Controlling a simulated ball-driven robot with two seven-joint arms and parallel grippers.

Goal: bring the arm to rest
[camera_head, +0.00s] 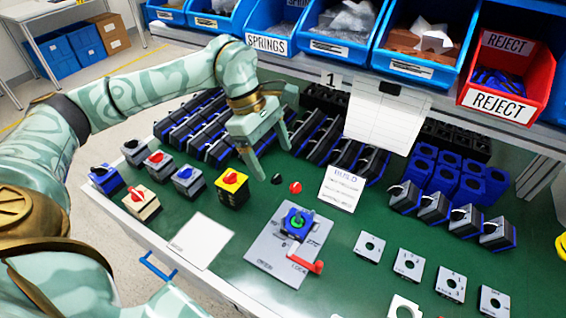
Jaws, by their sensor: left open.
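My left gripper (274,163) is open and empty, held above the green bench, its fingers pointing down. It is apart from the grey fixture plate (266,250), which lies in front of it, nearer to me. On the plate sits a blue switch part with a green centre (297,222). A red lever (307,265) sticks out at the plate's right side. A black knob (277,178) and a red knob (295,187) lie on the bench just below the gripper. My right gripper does not show.
Finished-looking switches, including a yellow one with a red knob (232,188), stand at left. A blank white card (201,240) and a BUILD card (341,188) lie nearby. Grey plates (409,264) lie at right. Blue bins (339,30) and a red REJECT bin (506,72) line the back.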

